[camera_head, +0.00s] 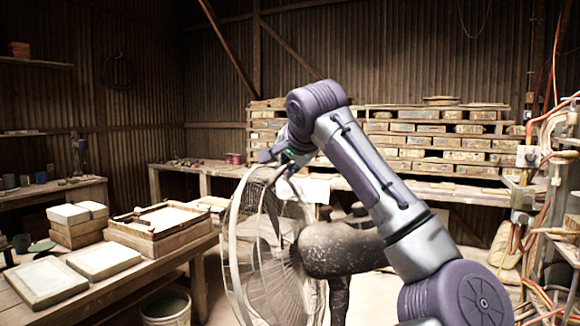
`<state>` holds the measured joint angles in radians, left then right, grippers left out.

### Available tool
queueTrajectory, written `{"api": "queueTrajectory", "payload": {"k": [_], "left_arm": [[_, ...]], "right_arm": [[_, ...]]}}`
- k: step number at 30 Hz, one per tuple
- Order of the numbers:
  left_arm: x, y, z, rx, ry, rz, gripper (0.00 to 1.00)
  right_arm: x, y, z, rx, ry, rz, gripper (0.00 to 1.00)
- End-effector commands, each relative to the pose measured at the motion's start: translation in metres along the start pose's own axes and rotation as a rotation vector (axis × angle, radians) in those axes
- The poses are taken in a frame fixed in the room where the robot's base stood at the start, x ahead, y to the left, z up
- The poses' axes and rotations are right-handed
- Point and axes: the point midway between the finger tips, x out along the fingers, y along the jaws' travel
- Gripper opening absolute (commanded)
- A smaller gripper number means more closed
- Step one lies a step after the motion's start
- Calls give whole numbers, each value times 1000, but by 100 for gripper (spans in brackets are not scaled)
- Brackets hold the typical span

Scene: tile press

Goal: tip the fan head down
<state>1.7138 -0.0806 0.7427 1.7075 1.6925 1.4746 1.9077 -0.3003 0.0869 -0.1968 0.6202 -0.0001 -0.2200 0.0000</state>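The fan head stands in the middle of the camera_head view. Its round wire cage (240,245) faces left and is seen nearly edge-on, roughly upright. Its dark, speckled motor housing (335,250) sticks out to the right behind the cage, above a dark stand (339,300).
A wooden table (190,258) at left holds tile trays (104,260) and a framed box (158,228). A bucket (166,308) stands below it. A long bench (455,192) with stacked tiles runs behind the fan. Cables and pipes (540,160) crowd the right edge.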

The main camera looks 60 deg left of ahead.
Motion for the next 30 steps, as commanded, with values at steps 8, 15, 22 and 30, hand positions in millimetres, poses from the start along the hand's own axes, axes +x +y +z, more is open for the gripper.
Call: {"api": "queueTrajectory", "payload": {"k": [8, 15, 22, 30], "left_arm": [[0, 0, 0, 0, 1, -1, 36], [-5, 0, -1, 1, 2, 0, 36], [-43, 0, -2, 0, 6, 0, 36], [-97, 0, -1, 0, 3, 0, 36]], "right_arm": [[0, -8, -2, 2, 2, -9, 68], [0, -8, -2, -1, 2, -10, 68], [0, -7, -2, -1, 2, -8, 68], [0, -6, -1, 0, 1, -8, 68]]}}
